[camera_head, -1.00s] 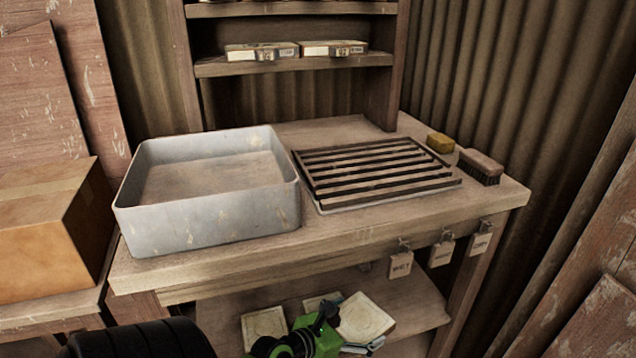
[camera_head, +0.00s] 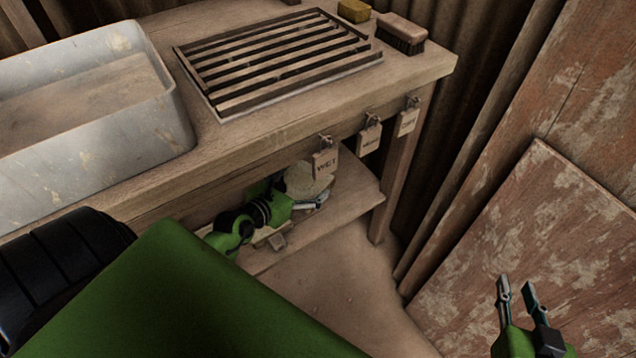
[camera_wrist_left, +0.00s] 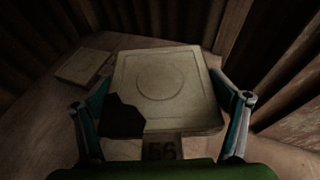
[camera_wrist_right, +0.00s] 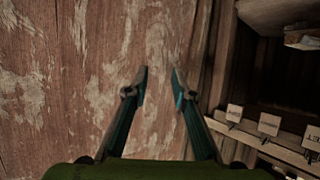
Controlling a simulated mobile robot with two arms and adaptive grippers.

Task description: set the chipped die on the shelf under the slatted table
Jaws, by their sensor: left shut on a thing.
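The chipped die is a pale square plate with a round ring mark, a dark broken corner and a tag reading 56. In the left wrist view the die (camera_wrist_left: 165,80) sits between both fingers of my left gripper (camera_wrist_left: 163,100), which is shut on it. In the head view my left gripper (camera_head: 305,195) reaches under the slatted table (camera_head: 240,135), over the shelf (camera_head: 350,205). The die (camera_head: 303,180) is partly hidden there by a hanging tag. I cannot tell whether it touches the shelf. My right gripper (camera_head: 517,290) is open and empty at the right.
Another pale die (camera_wrist_left: 82,67) lies left of the held one. Tags (camera_head: 325,165) hang from the table's front edge. A slatted rack (camera_head: 280,60), metal tub (camera_head: 150,130), brush (camera_head: 401,35) and yellow sponge (camera_head: 354,11) are on top. A weathered board (camera_head: 530,220) leans at the right.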

